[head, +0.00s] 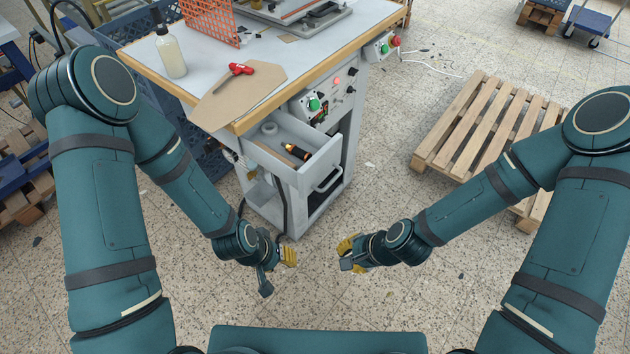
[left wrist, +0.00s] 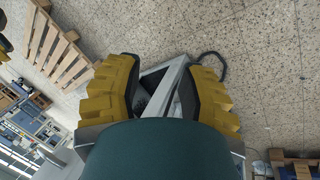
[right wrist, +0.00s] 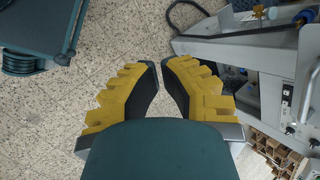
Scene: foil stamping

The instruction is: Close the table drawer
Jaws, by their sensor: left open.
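The table drawer (head: 282,165) is grey and pulled out from under the table top. A dark bottle with an orange band (head: 297,152) and a round grey item (head: 268,129) lie in it. Its handle (head: 328,179) is on the front panel. My left gripper (head: 290,256) is open and empty, below and in front of the drawer. My right gripper (head: 346,246) is also in front of the drawer, lower and apart from it. In the right wrist view its yellow fingers (right wrist: 163,68) are parted with nothing between them.
The table (head: 222,78) holds a clear bottle (head: 171,55), a red tool (head: 240,69) on brown board and an orange grid (head: 208,20). Control buttons (head: 314,104) sit beside the drawer. A wooden pallet (head: 480,125) lies at right. The floor ahead is clear.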

